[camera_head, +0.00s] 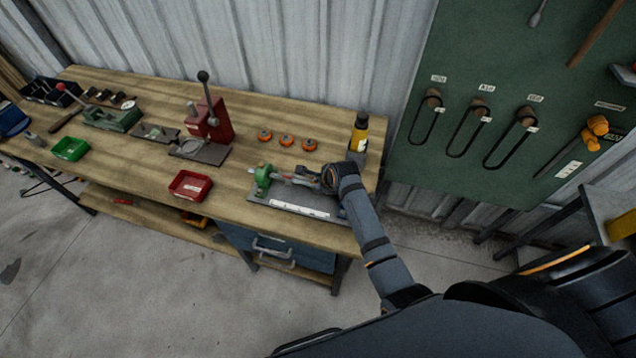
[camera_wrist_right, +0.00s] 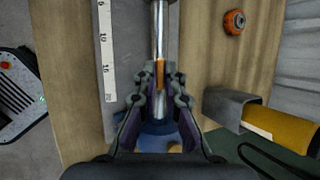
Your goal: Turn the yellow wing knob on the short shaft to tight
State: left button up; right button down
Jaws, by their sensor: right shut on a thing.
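My right gripper (camera_head: 312,178) reaches over the right end of the bench, its fingers pointing left along a grey base plate (camera_head: 290,208) with a white scale. In the right wrist view the fingers (camera_wrist_right: 160,70) are closed in around a bright metal shaft (camera_wrist_right: 159,25). A narrow orange-yellow piece (camera_wrist_right: 160,76), apparently the wing knob seen edge-on, sits between the fingertips. Most of it is hidden by the fingers, so its turn angle cannot be told. A green holder (camera_head: 263,177) stands at the plate's left end. My left gripper is not in view.
A yellow bottle (camera_head: 359,136) stands behind my right wrist, close by. Several orange round parts (camera_head: 286,140) lie behind the plate. A red tray (camera_head: 190,185) and red press (camera_head: 208,120) are to the left. The front middle bench top is clear.

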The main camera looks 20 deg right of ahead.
jog(key=c, duration=1.5)
grip_release()
jog(key=shift+o, duration=0.2)
jog(key=v, duration=1.2)
jog(key=shift+s, duration=0.1)
